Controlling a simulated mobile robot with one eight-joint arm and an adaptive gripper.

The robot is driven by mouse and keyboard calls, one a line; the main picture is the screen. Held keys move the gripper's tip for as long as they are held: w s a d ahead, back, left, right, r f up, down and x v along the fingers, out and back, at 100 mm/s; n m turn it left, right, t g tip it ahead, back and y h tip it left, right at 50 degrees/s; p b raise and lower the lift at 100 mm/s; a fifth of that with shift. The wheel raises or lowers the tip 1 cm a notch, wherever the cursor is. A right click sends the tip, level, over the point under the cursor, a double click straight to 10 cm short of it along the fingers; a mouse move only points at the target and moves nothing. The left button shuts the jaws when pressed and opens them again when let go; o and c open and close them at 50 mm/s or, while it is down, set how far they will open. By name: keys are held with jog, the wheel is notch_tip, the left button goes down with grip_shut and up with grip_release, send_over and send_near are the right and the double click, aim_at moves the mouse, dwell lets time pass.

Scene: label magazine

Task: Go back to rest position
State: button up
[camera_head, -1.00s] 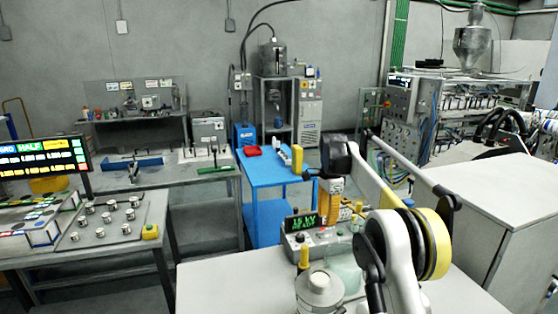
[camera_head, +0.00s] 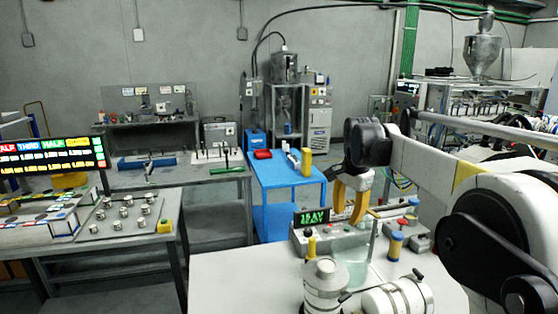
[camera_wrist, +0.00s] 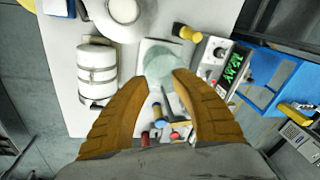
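My gripper (camera_head: 352,198) hangs from my arm above the white table (camera_head: 225,275) in the head view, its yellow-brown fingers pointing down. In the wrist view its two fingers (camera_wrist: 163,82) stand apart with a clear gap and nothing held between them. The fingers appear apart from the table items.
A control box with a green display (camera_head: 314,217) stands on the white table, with white cylindrical vessels (camera_head: 325,285) in front. A blue cart (camera_head: 285,172) is behind it. A bench with metal pieces (camera_head: 100,235) is at the left. Machinery (camera_head: 470,95) stands at the back right.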

jog(key=s+n+t+b, duration=0.3)
jog(key=s+n, duration=0.3)
jog(key=s, duration=1.3)
jog(key=s+f+n+t+b, duration=0.1)
jog(key=s+f+n, duration=0.1)
jog(key=s+f, duration=0.3)
jog(key=s+f+n+t+b, duration=0.1)
jog(key=s+f+n, duration=0.1)
jog(key=s+f, duration=0.4)
jog(key=s, duration=0.5)
jog(key=shift+n, duration=0.4)
